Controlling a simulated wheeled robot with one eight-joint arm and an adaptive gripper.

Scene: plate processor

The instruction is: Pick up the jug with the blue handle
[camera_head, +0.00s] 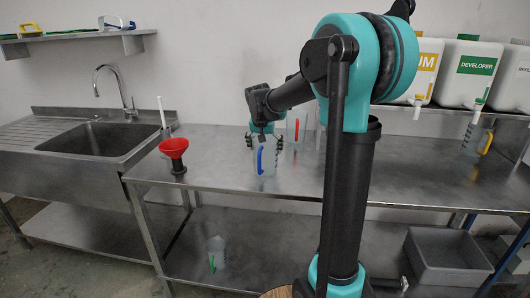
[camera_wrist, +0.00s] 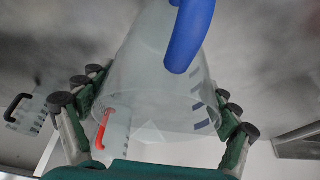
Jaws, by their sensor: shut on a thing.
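The clear jug with the blue handle (camera_head: 261,160) is on or just above the metal bench in the head view; I cannot tell if its base touches. My gripper (camera_head: 264,143) reaches down over the jug from above, with fingers on both sides. In the wrist view the jug's clear body (camera_wrist: 155,85) fills the middle, with its blue handle (camera_wrist: 188,35) at the top. My gripper (camera_wrist: 155,115) is shut on the jug, its jointed fingers against the left and right walls.
Behind it stands a clear jug with a red handle (camera_head: 296,128). A red funnel (camera_head: 174,148) is to the left, beside the sink (camera_head: 98,140). A yellow-handled jug (camera_head: 477,138) is at right under white containers (camera_head: 467,73). A green-handled jug (camera_head: 217,253) is on the lower shelf.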

